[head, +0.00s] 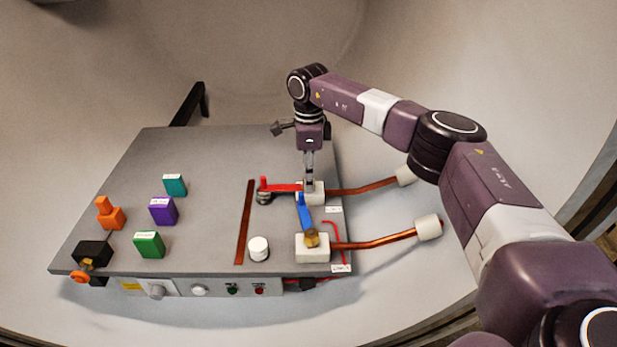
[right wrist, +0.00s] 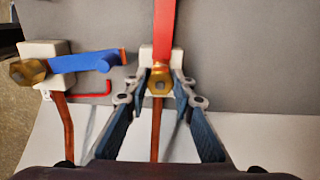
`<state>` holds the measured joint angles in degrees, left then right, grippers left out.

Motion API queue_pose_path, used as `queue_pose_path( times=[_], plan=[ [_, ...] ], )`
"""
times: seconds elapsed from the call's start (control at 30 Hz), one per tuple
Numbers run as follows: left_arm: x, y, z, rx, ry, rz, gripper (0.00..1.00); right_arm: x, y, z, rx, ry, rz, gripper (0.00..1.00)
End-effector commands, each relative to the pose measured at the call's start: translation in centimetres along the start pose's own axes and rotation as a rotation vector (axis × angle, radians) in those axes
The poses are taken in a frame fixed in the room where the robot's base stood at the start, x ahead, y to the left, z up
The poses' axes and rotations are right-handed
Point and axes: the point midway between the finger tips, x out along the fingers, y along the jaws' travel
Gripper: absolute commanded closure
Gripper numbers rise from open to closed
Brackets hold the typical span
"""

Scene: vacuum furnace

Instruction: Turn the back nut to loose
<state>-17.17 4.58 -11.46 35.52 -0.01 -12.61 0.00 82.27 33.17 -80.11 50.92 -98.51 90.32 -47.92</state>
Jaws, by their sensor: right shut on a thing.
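The back nut is a brass hex nut (right wrist: 160,82) in the right wrist view, on a white block (right wrist: 149,56) at the end of a red bar (right wrist: 164,25). My right gripper (right wrist: 158,78) has one finger on each side of this nut and is shut on it. In the head view the right gripper (head: 309,181) points straight down over the back white block (head: 317,197), and its fingers hide the back nut. The front nut (head: 311,238) sits on the front block (head: 312,252) with a blue bar (head: 304,213). My left gripper is not in view.
Copper rods (head: 378,242) run right from both blocks. A white knob (head: 258,248) and a copper strip (head: 244,222) lie left of them on the grey table (head: 215,150).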

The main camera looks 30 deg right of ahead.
Motion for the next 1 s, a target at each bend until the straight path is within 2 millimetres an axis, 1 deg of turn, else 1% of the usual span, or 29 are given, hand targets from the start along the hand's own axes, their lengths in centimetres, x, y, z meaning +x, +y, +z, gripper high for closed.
queue_pose_path(
  times=[0.23,0.27,0.4,0.43,0.67,0.77,0.87,1.0],
  plan=[
    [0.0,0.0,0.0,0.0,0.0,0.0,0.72,-0.2,-0.2,0.0,-0.001,-0.001,-0.005,1.0],
    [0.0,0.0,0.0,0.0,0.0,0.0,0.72,-0.2,-0.2,0.0,-0.001,-0.001,-0.005,0.76],
    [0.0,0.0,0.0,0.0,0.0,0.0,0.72,-0.2,-0.1,0.0,0.0,-0.001,-0.005,0.61],
    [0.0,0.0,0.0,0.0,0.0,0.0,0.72,-0.2,-0.1,0.0,0.0,0.0,-0.004,0.59],
    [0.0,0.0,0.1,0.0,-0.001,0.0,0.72,-0.1,-0.1,0.0,0.0,0.0,-0.002,0.59],
    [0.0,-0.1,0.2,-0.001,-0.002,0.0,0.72,-0.5,-0.1,0.0,0.0,-0.001,-0.003,0.59],
    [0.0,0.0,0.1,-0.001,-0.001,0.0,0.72,-1.8,-0.1,0.1,0.0,-0.003,-0.005,0.59],
    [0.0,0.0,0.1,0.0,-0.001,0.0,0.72,-4.6,-0.1,0.1,0.0,-0.003,-0.006,0.59]
  ],
)
